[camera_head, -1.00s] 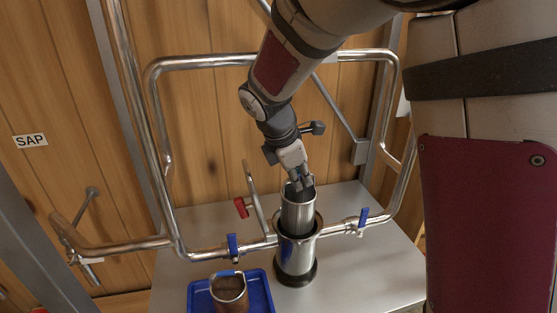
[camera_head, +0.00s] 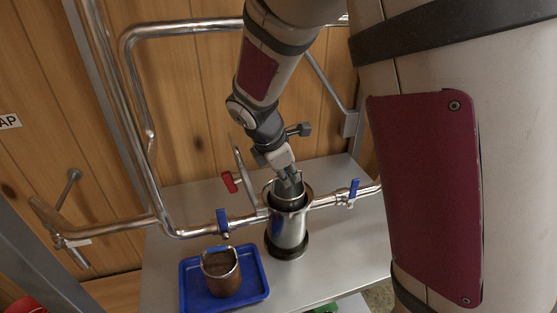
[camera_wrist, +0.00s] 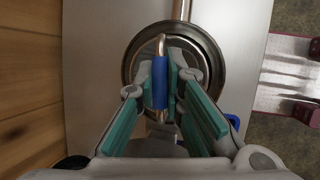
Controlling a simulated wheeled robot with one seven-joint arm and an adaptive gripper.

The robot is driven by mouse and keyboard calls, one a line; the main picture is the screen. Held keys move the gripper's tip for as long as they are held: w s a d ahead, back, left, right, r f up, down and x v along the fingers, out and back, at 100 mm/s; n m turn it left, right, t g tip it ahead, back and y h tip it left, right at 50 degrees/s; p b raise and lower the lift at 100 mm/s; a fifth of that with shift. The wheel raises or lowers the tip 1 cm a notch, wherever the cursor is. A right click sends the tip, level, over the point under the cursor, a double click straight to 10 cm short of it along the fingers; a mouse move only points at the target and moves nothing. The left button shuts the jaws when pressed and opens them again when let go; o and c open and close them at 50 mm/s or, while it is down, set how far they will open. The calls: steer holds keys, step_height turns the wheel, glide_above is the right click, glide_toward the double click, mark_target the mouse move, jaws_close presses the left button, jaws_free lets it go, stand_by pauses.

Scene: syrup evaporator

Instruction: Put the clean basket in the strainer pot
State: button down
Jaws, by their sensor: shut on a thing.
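The strainer pot (camera_head: 287,238) is a shiny steel cylinder with a dark base ring, upright on the steel table among the pipes. The clean basket (camera_head: 284,196) is a grey metal cylinder, mostly hidden inside the pot, with only its upper part showing. My gripper (camera_head: 289,180) is above the pot mouth, pointing down. In the wrist view my gripper (camera_wrist: 160,88) is shut on the basket's handle, at its blue grip (camera_wrist: 159,80). The round steel rim of the pot (camera_wrist: 207,47) shows around and behind the fingers there.
A blue tray (camera_head: 255,288) at the front left holds another basket (camera_head: 221,275) with brown contents. Blue valve levers stand left (camera_head: 222,222) and right (camera_head: 354,189) of the pot. A red-handled valve (camera_head: 229,182) is behind it. Bent steel pipes surround the table.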

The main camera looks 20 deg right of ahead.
mark_target(287, 191)
steer(key=shift+f+b, duration=0.6)
steer(key=shift+f, duration=2.1)
steer(key=c, duration=1.6)
jaws_free()
step_height(287, 191, up, 9)
steer(key=shift+r, duration=0.5)
